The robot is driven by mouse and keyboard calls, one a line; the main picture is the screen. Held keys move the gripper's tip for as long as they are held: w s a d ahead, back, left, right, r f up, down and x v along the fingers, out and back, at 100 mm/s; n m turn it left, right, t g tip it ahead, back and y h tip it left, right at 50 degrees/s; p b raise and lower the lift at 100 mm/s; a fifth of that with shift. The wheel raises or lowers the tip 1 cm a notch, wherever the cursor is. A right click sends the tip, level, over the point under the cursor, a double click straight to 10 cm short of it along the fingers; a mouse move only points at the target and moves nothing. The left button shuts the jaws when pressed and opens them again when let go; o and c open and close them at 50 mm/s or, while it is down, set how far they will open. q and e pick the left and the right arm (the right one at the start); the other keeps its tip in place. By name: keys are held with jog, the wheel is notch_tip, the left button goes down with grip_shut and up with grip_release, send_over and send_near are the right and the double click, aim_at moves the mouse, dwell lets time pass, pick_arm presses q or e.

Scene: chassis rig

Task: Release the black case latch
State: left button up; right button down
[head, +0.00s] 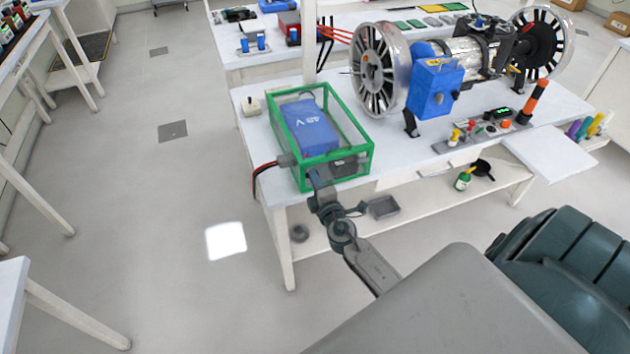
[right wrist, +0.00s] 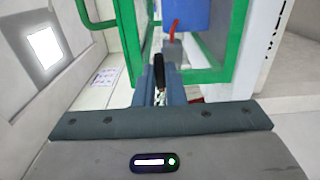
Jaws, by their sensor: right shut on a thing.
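A green-framed clear case (head: 368,150) stands at the front left corner of the white workbench, with a blue 48 V battery (head: 308,128) inside. My right gripper (head: 318,178) is at the lower front of the case. In the right wrist view, the fingers of my right gripper (right wrist: 160,90) are shut on a narrow upright black piece (right wrist: 159,70), which looks like the black case latch. The green frame (right wrist: 205,75) and the blue battery (right wrist: 186,14) show just beyond it. The latch's lower part is hidden between the fingers. My left gripper is in neither view.
Red and black cables (head: 262,172) leave the case at its left. A motor with spoked wheels (head: 380,70) and a blue box (head: 435,88) stand on the bench to the right. A grey tray (head: 384,207) lies on the lower shelf.

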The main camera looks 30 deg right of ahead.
jog(key=c, duration=1.5)
grip_release()
jog(key=b+v, duration=0.3)
jog(key=v, duration=0.8)
jog(key=shift+w+f, duration=0.1)
